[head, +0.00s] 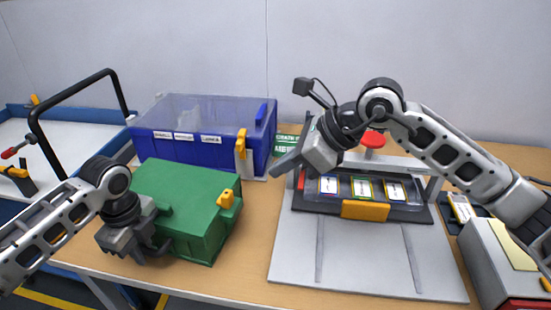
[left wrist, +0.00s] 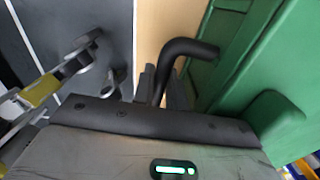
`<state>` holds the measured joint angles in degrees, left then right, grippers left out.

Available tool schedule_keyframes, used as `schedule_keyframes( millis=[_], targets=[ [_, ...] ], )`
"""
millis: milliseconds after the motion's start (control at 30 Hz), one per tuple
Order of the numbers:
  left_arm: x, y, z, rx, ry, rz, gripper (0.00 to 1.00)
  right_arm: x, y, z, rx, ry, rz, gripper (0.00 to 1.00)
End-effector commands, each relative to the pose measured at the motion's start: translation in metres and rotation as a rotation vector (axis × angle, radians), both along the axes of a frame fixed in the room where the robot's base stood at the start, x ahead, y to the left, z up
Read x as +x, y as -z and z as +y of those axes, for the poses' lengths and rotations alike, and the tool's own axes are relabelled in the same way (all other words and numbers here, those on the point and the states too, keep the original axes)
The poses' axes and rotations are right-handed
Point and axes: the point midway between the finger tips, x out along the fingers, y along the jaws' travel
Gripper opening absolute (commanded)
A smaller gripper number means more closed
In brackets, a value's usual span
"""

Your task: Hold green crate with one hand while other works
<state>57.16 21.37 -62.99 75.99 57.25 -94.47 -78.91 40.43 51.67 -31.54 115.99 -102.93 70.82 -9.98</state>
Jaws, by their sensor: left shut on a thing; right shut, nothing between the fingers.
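The green crate (head: 182,203) stands closed on the table's left front part, with a yellow latch (head: 225,199) on its right side. My left gripper (head: 152,248) is at the crate's near left side, shut on its black handle. In the left wrist view the bent black handle (left wrist: 190,48) runs from the green crate (left wrist: 262,60) down between the fingers. My right gripper (head: 283,168) is shut and empty, raised above the table between the blue box and the grey fixture.
A blue box (head: 195,150) with a clear lid stands behind the crate. A grey fixture (head: 340,255) holds several labelled cells behind a yellow bar (head: 365,210), with a red knob (head: 373,139) above. A grey box (head: 500,262) is at the right. Bare table lies between crate and fixture.

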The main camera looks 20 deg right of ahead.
Motion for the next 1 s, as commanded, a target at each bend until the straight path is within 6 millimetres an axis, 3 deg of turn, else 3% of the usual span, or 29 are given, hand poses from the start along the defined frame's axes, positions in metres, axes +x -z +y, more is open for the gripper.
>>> schedule_keyframes(
  millis=[33, 100, 133, 467, 1000],
  targets=[
    [0.0, -0.001, 0.0, -0.001, -0.001, 0.0, 0.17, 0.0, 0.0, 0.0, 0.0, 0.0, 0.0, 0.0],
    [0.0, -0.001, 0.0, -0.001, -0.001, 0.0, 0.36, 0.0, 0.0, 0.0, 0.0, 0.0, 0.0, 0.0],
    [0.0, -0.001, 0.0, -0.001, -0.001, 0.0, 0.39, 0.0, 0.0, 0.0, 0.0, 0.0, 0.0, 0.0],
    [0.001, -0.007, 0.0, 0.0, 0.0, -0.002, 0.39, 0.0, 0.0, 0.0, 0.0, 0.0, 0.0, 0.0],
    [0.001, -0.106, 0.0, -0.002, 0.001, -0.003, 0.39, 0.0, 0.0, 0.0, 0.0, 0.0, 0.0, 0.0]
  ],
)
